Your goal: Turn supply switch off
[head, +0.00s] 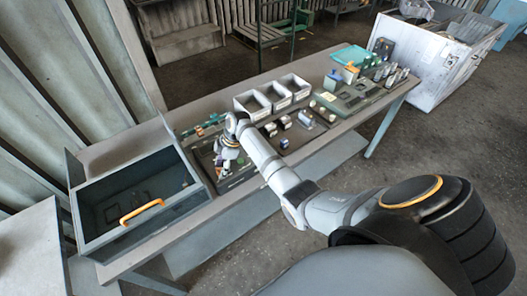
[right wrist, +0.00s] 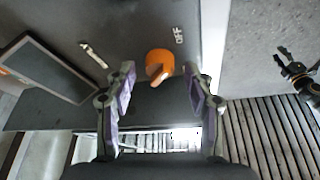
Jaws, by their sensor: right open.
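The supply switch is an orange rotary knob (right wrist: 159,66) on a dark grey panel (right wrist: 110,30) in the right wrist view. White letters reading OFF stand beside it, to its upper right. My right gripper (right wrist: 160,74) is open, with one finger on each side of the knob. A gap shows between each finger and the knob; I see no contact. In the head view my right gripper (head: 227,158) is small, low over the left part of the workbench, and the knob cannot be made out. A dark gripper, apparently my left one (right wrist: 299,72), shows at the right wrist view's right edge, fingers apart.
An open grey drawer box with an orange handle (head: 142,212) stands left of the gripper. White bins (head: 252,104) and small parts lie along the workbench (head: 210,212). A white crate (head: 440,60) stands at the far right.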

